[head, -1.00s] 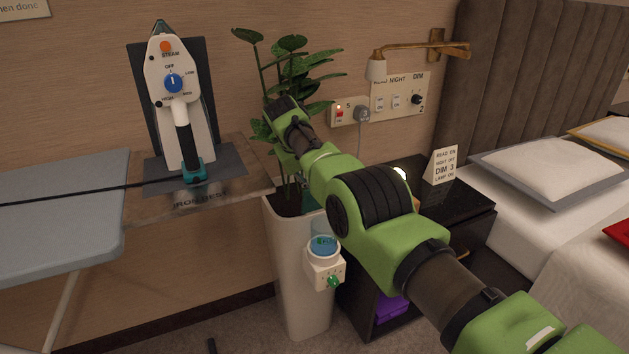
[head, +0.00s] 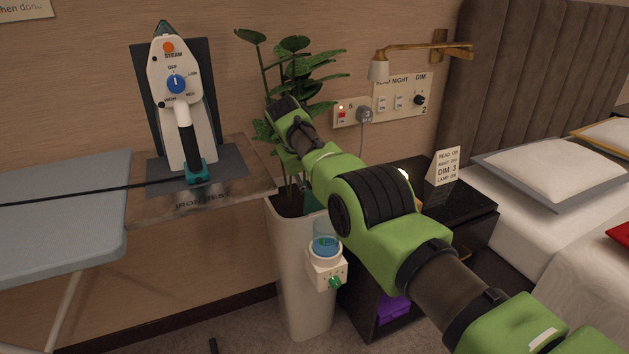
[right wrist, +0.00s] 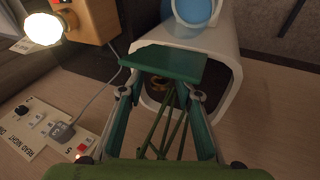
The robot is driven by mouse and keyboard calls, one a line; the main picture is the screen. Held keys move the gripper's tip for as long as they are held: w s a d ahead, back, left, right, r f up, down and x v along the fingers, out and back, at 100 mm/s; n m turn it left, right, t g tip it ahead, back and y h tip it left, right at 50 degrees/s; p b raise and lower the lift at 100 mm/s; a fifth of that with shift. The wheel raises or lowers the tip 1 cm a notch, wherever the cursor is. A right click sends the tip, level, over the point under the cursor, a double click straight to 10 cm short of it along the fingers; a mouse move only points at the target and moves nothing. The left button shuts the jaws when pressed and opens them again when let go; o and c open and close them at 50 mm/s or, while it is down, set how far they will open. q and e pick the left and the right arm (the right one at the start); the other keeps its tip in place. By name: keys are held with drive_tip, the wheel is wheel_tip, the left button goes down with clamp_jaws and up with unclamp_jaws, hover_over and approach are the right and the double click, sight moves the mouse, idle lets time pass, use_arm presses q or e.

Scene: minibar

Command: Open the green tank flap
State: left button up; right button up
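A flat dark-green plate, which looks like the tank flap (right wrist: 168,64), lies across the rim of the white planter (right wrist: 228,85) in the right wrist view. My right gripper (right wrist: 160,94) reaches down into the planter's mouth among the plant stems (right wrist: 166,128). Its fingers stand apart with the plate just beyond their tips; I cannot tell whether they touch it. In the head view my forearm mostly hides this gripper and the flap, above the white planter (head: 298,270). My left gripper is not in view.
A white box with a blue-topped cup (head: 325,246) and green knob (head: 335,282) sits on the planter's front. A steam iron (head: 180,100) stands on a shelf at left. A nightstand (head: 470,225), wall lamp (head: 379,68) and switch panel (head: 400,97) are close on the right.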

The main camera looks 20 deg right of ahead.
drive_tip(key=v, duration=1.2)
drive_tip(key=shift+f, duration=0.1)
